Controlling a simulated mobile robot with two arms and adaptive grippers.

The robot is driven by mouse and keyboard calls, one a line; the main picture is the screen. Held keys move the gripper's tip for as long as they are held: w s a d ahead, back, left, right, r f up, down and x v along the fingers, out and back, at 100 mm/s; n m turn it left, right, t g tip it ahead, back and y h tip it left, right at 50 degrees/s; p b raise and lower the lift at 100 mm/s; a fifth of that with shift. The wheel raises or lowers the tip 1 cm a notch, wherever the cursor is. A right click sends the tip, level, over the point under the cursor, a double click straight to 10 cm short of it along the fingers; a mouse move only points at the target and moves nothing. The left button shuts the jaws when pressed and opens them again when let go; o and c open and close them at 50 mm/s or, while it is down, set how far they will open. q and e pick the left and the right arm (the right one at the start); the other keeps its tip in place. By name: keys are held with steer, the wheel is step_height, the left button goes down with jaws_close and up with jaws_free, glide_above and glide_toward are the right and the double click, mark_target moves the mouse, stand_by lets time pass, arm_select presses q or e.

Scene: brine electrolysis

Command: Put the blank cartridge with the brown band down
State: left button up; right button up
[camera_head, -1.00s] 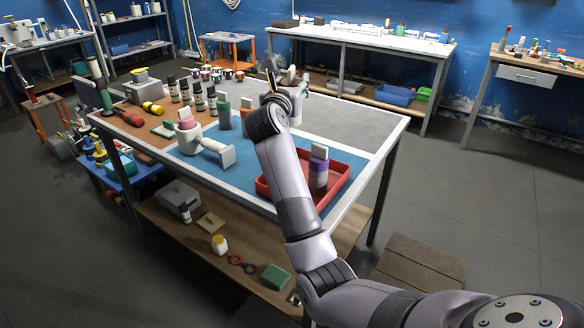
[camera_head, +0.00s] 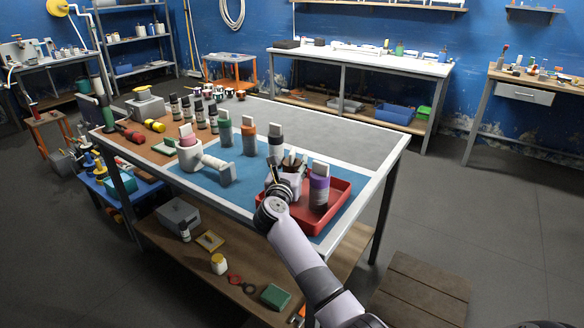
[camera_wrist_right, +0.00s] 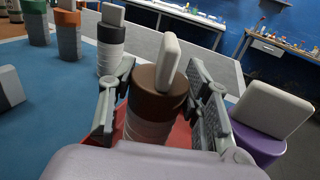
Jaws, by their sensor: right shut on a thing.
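The blank cartridge with the brown band (camera_wrist_right: 155,104) stands about upright between the fingers of my right gripper (camera_wrist_right: 160,92) in the right wrist view, its pale flat tab upward. In the head view my right gripper (camera_head: 287,176) is at the left part of the red tray (camera_head: 340,213) and largely hides the cartridge. The gripper is shut on it. I cannot tell whether its base touches the tray floor. A purple-banded cartridge (camera_head: 319,187) stands in the tray, just right of the gripper. My left gripper is not in view.
Behind the tray stand black-banded (camera_head: 275,143), orange-banded (camera_head: 248,138) and green-banded (camera_head: 225,131) cartridges. A white device (camera_head: 212,163) with a pink-banded piece is on the blue mat at left.

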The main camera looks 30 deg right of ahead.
steer(key=shift+f, duration=0.15)
steer(key=shift+f, duration=0.2)
steer(key=o, duration=1)
